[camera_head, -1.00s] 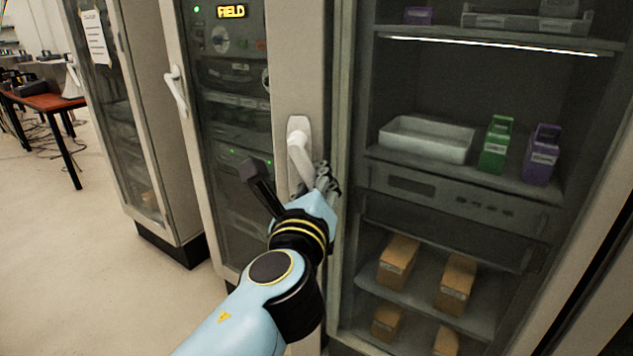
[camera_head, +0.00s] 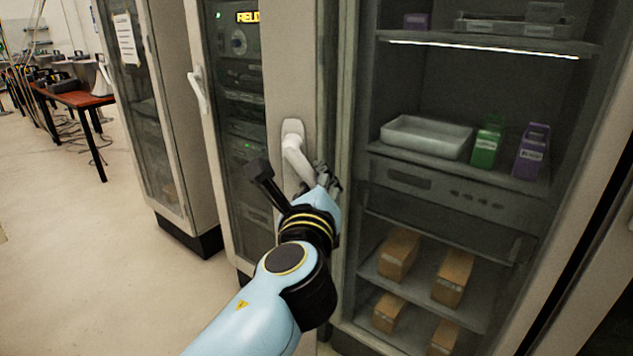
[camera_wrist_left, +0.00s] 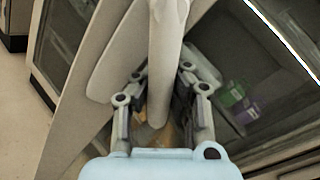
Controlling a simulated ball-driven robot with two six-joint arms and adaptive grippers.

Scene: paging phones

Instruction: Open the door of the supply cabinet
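The supply cabinet (camera_head: 415,182) stands at the right in the head view, with shelves behind its glass door. The door looks shut against its frame. Its pale lever handle (camera_head: 293,149) sits on a light plate on the door's left upright and tilts down to the right. My left gripper (camera_head: 327,182) is at the handle's lower end. In the left wrist view the handle (camera_wrist_left: 165,65) runs between the two fingers of the left gripper (camera_wrist_left: 163,95), whose dark pads lie close along both sides. My right gripper is not in view.
The cabinet holds a white tray (camera_head: 427,137), a green holder (camera_head: 487,146), a purple holder (camera_head: 531,150) and several brown boxes (camera_head: 453,277). Another cabinet with electronics (camera_head: 238,100) adjoins on the left. A red-brown table (camera_head: 85,99) stands far left. The floor at left is clear.

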